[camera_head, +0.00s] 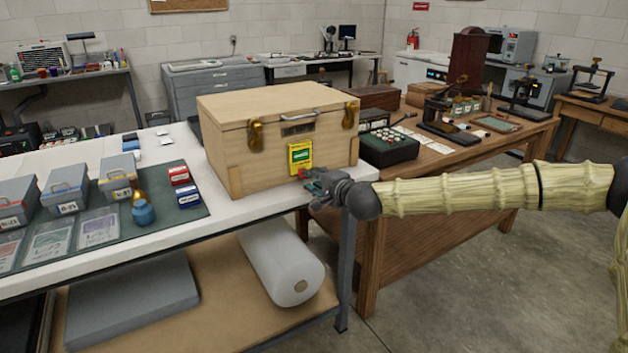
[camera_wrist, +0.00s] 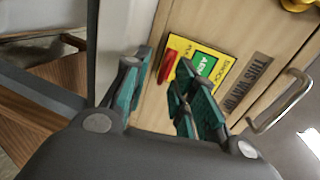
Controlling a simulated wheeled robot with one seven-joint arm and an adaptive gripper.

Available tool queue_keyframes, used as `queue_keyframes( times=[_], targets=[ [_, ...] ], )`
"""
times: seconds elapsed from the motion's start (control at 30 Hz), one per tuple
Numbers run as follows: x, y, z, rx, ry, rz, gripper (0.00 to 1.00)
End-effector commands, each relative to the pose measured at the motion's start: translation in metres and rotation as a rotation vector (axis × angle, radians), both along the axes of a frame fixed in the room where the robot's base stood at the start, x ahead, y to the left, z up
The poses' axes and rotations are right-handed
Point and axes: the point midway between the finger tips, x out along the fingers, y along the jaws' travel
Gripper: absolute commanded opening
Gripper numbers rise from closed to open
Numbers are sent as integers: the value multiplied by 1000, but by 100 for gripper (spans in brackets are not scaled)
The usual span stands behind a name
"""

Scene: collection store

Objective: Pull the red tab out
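A wooden crate (camera_head: 267,165) stands on the white table. A yellow label with a green panel (camera_head: 300,156) is on its front; the label also shows in the wrist view (camera_wrist: 188,52). The red tab (camera_head: 304,173) sticks out at the label's lower edge. In the wrist view the red tab (camera_wrist: 168,66) lies between the fingertips as seen from there. My gripper (camera_head: 314,187) is close in front of the tab.
A wooden table (camera_head: 452,160) with a black tray (camera_head: 388,146) stands at right.

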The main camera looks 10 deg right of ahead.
Motion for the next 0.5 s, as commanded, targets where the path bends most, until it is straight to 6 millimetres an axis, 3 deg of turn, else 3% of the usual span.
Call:
queue_keyframes(
  times=[0.5],
  targets=[
    [-78, -35, 21, 1, 0, -1, 27]
  ],
)
